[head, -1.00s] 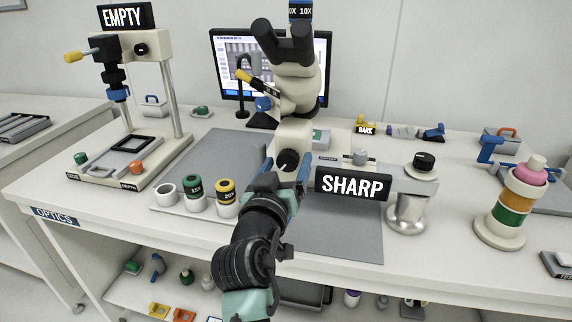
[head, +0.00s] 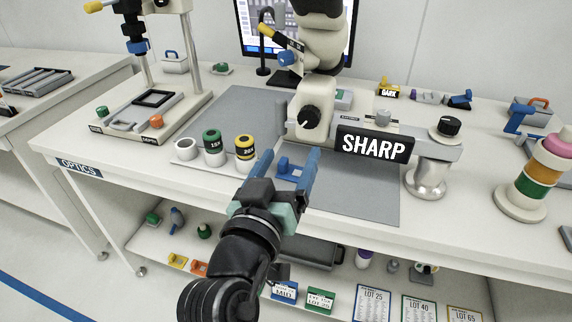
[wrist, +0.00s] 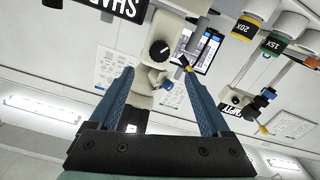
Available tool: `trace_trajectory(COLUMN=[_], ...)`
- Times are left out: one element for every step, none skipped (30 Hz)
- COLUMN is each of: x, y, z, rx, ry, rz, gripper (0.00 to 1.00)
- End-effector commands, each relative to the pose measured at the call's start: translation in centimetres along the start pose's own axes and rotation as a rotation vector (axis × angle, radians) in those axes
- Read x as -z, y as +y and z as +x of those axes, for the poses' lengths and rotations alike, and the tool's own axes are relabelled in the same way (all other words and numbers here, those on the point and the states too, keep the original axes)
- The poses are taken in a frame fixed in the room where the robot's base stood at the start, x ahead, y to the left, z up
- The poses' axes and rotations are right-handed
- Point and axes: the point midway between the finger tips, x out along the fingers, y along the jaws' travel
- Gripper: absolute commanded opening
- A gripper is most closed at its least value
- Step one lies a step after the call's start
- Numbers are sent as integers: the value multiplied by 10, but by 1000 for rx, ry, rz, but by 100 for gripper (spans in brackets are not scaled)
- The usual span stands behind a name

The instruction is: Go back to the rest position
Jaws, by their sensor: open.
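My gripper (head: 291,165) is open, with its two blue fingers spread and nothing between them. In the head view it is in front of the microscope, over the front part of the grey mat (head: 345,200). The wrist view shows both fingers (wrist: 158,92) apart, with the microscope (wrist: 150,62) beyond them. The microscope (head: 312,95) has a black focus knob and a label reading SHARP (head: 374,145). A small blue part (head: 288,170) shows behind the fingers; I cannot tell whether they touch it.
Eyepiece jars (head: 213,148) stand on a tray left of my gripper. A stand (head: 150,75) is at the left, and a striped stack (head: 535,178) at the right. The table front edge (head: 370,228) is close to my arm. A lower shelf (head: 150,243) holds small items.

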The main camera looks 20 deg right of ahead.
Motion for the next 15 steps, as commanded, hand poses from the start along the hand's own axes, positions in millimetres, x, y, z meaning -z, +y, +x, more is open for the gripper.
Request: trace_trajectory(x=[-1,-1,-1,0,0,0,0,0,0,0,0,0,0,0,0], y=[0,0,0,0,0,0,0,0,0,0,0,0,0,0,0], z=[-5,-7,-9,-10,-11,-12,-12,-12,-12,-12,-12,-12,-12,-12,-12], rx=[0,0,0,0,0,0,-1,-1,-1,-1,-1,-1,-1,-1,-1], ry=[-1,-1,-1,-1,-1,-1,-1,-1,-1,-1,-1,-1,-1,-1,-1], rz=[-1,0,0,1,1,1,1,1,1,1,1,1,1,1,1], gripper=[81,81,81,81,81,81,81,81,81,81,81,81,81,81,81])
